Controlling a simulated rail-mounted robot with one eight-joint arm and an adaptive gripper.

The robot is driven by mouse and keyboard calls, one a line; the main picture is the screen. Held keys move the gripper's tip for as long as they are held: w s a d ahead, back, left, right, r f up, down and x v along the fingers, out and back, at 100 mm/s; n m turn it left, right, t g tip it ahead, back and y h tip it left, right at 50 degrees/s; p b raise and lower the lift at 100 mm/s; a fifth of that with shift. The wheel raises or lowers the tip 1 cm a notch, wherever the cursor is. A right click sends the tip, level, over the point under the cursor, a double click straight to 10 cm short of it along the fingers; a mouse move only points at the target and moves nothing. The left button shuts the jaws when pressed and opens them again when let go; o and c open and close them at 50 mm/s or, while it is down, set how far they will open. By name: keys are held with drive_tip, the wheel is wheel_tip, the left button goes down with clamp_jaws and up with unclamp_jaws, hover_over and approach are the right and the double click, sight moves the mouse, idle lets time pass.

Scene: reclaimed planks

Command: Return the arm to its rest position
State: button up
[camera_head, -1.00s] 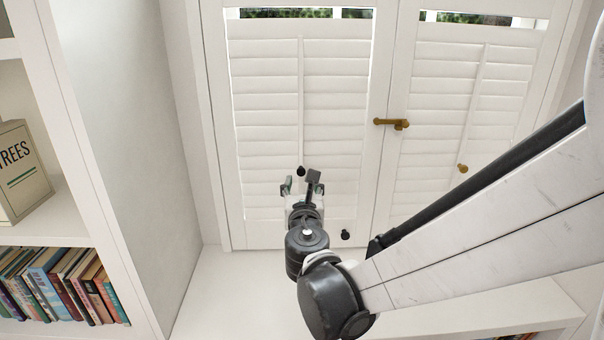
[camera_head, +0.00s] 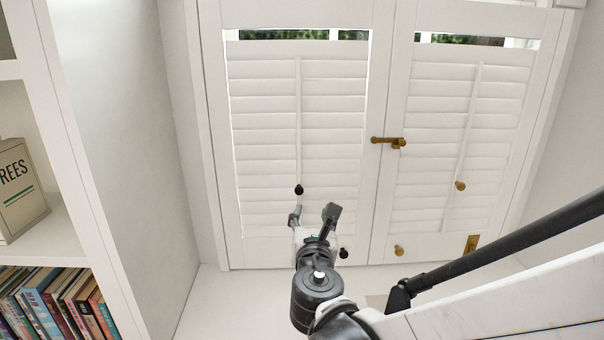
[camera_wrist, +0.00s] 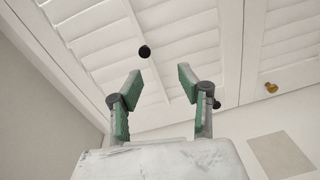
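My gripper (camera_head: 315,216) is at the lower centre of the head view, in front of the left white shutter panel (camera_head: 262,110). In the wrist view my gripper (camera_wrist: 158,90) has its two green-padded fingers spread apart with nothing between them. A black knob (camera_wrist: 144,52) on the shutter shows beyond the fingertips, apart from them. A second black knob (camera_wrist: 217,104) shows beside the right finger. The gripper looks clear of the shutter, though the exact gap is hard to tell.
A brass latch (camera_head: 388,141) joins the two shutter panels. Brass knobs (camera_head: 460,186) are on the right panel (camera_head: 430,120). A pale ledge (camera_head: 235,290) lies below the shutters.

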drive_tip(key=s+d+m+g+h+p, duration=0.2)
drive_tip(key=s+d+m+g+h, duration=0.35)
drive_tip(key=d+m, duration=1.15)
drive_tip(key=s+f+m+g+y+p, duration=0.2)
drive_tip(key=s+m+g+y, duration=0.3)
drive_tip(key=s+m, duration=1.2)
drive_tip(key=shift+s+d, duration=0.4)
drive_tip(key=shift+d, duration=0.05)
drive_tip(key=shift+f+y, duration=0.1)
drive_tip(key=shift+y, duration=0.15)
